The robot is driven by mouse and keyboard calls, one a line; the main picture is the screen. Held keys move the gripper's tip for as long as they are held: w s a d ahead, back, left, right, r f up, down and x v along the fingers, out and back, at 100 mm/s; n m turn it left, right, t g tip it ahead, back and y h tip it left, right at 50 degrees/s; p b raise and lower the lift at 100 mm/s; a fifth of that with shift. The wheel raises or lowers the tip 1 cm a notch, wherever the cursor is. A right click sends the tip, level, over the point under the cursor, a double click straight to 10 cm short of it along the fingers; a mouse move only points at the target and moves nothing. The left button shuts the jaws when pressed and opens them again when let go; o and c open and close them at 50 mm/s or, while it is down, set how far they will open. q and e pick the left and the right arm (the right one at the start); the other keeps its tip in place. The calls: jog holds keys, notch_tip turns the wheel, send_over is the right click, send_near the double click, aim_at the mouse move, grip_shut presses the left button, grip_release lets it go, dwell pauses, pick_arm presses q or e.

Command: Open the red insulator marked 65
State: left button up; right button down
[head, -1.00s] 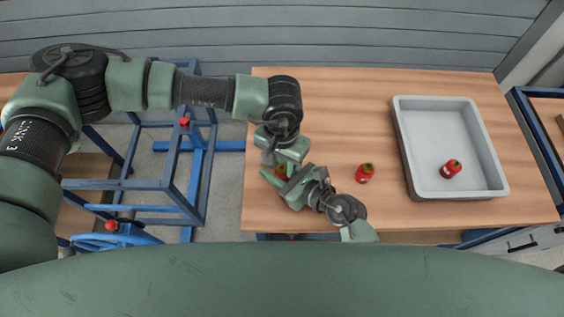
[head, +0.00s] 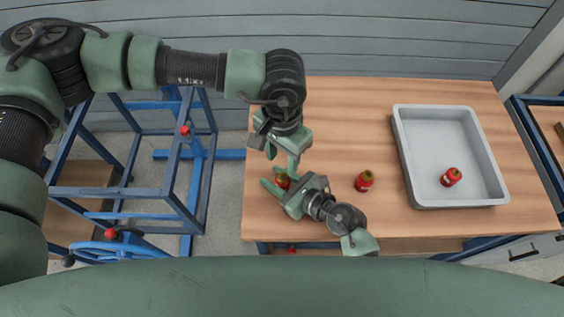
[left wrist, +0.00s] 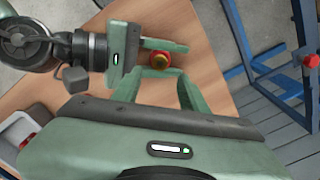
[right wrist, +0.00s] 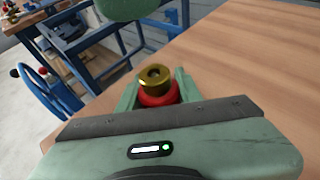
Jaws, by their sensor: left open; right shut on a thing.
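A red insulator with a brass-coloured top (right wrist: 153,77) stands upright between the fingers of my right gripper (right wrist: 156,92), which is shut on its red body (right wrist: 158,99). It also shows in the head view (head: 282,180) near the table's left edge and in the left wrist view (left wrist: 161,60). My left gripper (head: 281,158) is open and empty, just behind the insulator and apart from it. Its spread fingers (left wrist: 158,82) point toward the insulator in the left wrist view. No number can be read on it.
Another red insulator (head: 364,181) stands on the wooden table (head: 350,120), right of my right gripper. A third (head: 451,177) is in the grey tray (head: 430,125) at the right. A blue frame (head: 175,185) stands left of the table. The table's back middle is clear.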

aim_at(282, 177)
pick_arm(q)
jog(key=shift+r+m, duration=0.3)
jog(key=shift+m, duration=0.1)
jog(key=shift+f, duration=0.25)
notch_tip(282, 177, down, 7)
jog(key=shift+f, duration=0.15)
grip_shut()
jog(key=shift+n, duration=1.6)
jog(key=shift+o, duration=0.3)
grip_release()
